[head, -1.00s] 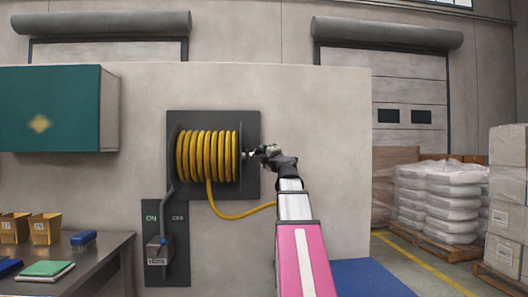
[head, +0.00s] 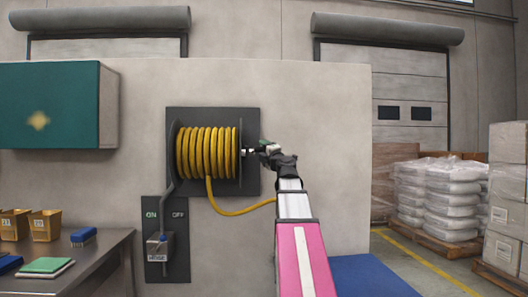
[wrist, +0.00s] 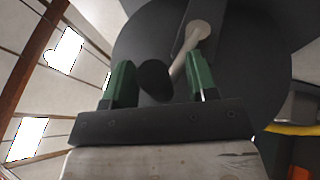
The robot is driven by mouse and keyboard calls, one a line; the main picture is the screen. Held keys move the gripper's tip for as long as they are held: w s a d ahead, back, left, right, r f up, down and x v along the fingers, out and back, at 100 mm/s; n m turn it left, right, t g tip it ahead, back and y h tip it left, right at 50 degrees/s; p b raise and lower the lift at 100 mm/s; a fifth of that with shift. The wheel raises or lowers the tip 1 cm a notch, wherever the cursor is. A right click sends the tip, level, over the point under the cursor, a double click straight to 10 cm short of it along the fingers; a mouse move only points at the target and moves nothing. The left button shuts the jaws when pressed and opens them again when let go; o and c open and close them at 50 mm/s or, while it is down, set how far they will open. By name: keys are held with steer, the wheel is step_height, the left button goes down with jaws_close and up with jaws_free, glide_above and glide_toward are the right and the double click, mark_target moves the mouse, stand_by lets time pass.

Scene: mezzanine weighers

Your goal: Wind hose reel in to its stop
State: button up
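The hose reel (head: 208,152) is on a dark plate on the wall, with several turns of yellow hose on its drum. A length of hose (head: 240,212) hangs below it and runs right, behind my arm. My gripper (head: 266,148) is at the reel's right side. In the wrist view my gripper (wrist: 160,76) has its two green fingers apart, either side of a dark round knob (wrist: 154,82). A gap shows between the knob and the right finger. A pale crank rod (wrist: 190,52) shows behind, against the reel's dark disc (wrist: 240,65).
A switch panel (head: 166,264) marked ON and OFF is below the reel. A green cabinet (head: 50,105) and a bench (head: 100,262) with bins and brushes stand left. Wrapped sacks on a pallet (head: 450,246) and boxes (head: 508,190) stand right.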

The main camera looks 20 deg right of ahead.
steer(key=shift+s, duration=0.1)
steer(key=v, duration=1)
steer(key=shift+s+f, duration=0.15)
steer(key=shift+s, duration=0.2)
steer(key=shift+f, duration=0.1)
steer(key=w+a+f+m+g+y, duration=0.1)
steer(key=w+a+f+m+g, duration=0.25)
steer(key=f, duration=0.85)
steer(key=w+a+f+m+g+y, duration=0.1)
steer(key=a+f+m+g, duration=0.4)
steer(key=f, duration=0.6)
steer(key=w+a+f+m+g, duration=0.15)
steer(key=a+f, duration=0.35)
steer(key=f, duration=0.7)
steer(key=s+a+f+m+g+h, duration=0.1)
steer(key=s+f+m+g, duration=0.3)
steer(key=f, duration=0.7)
steer(key=s+a+f+m+g+h, duration=0.2)
steer(key=s+a+f+m+g, duration=0.2)
steer(key=f, duration=0.7)
steer(key=s+a+f+m+g+h, duration=0.2)
steer(key=s+a+f+m+g, duration=0.1)
steer(key=s+f, duration=0.5)
step_height(320, 180, down, 3)
steer(key=shift+s+a+f+m+g, duration=0.1)
steer(key=shift+a+m+g, duration=0.1)
steer(key=shift+m+g, duration=0.25)
